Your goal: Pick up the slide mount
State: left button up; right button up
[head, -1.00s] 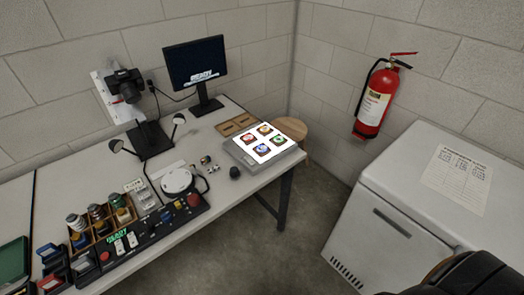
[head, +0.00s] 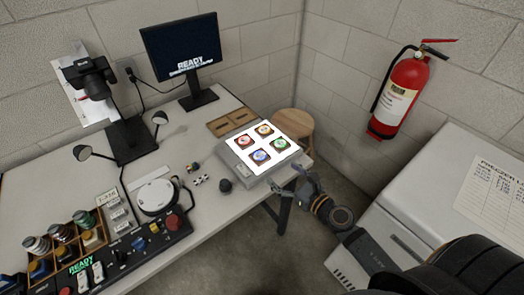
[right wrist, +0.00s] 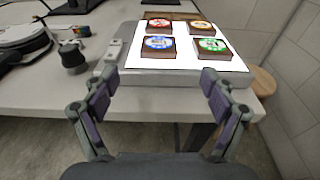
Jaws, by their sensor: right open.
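Several slide mounts lie on a lit white light box (head: 240,168) at the table's right end. They are brown squares with coloured round centres: red (head: 243,141), yellow (head: 264,129), blue (head: 260,156) and green (head: 279,144). In the right wrist view, the blue mount (right wrist: 160,44) and green mount (right wrist: 213,47) are nearest, with the red (right wrist: 158,26) and yellow (right wrist: 201,26) behind. My right gripper (head: 288,179) is open and empty, just off the light box's near right edge. Its fingers (right wrist: 160,80) point toward the box, apart from every mount. My left gripper is not in view.
A dark knob-like object (head: 226,185) stands left of the light box. A brown wooden tray (head: 232,122) lies behind it. A round stool (head: 293,122) stands past the table end. A white freezer (head: 440,185) is at the right, below a fire extinguisher (head: 400,92).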

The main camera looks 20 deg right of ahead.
aim_at(261, 156)
jog(key=x, duration=0.1)
jog(key=p+x, duration=0.1)
jog(key=x, duration=0.1)
jog(key=shift+a+r, duration=0.1)
jog(key=shift+r, duration=0.25)
jog(key=shift+w+a+f, duration=0.15)
jog(key=shift+w+f, duration=0.1)
jog(key=shift+w, duration=0.25)
jog(key=shift+w+a+f, duration=0.2)
jog(key=shift+w, duration=0.45)
jog(key=x, duration=0.5)
jog(key=shift+f, duration=0.15)
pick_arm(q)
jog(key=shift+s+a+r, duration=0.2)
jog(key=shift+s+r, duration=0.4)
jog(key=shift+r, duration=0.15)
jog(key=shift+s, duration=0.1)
pick_arm(e)
jog(key=shift+c, duration=0.4)
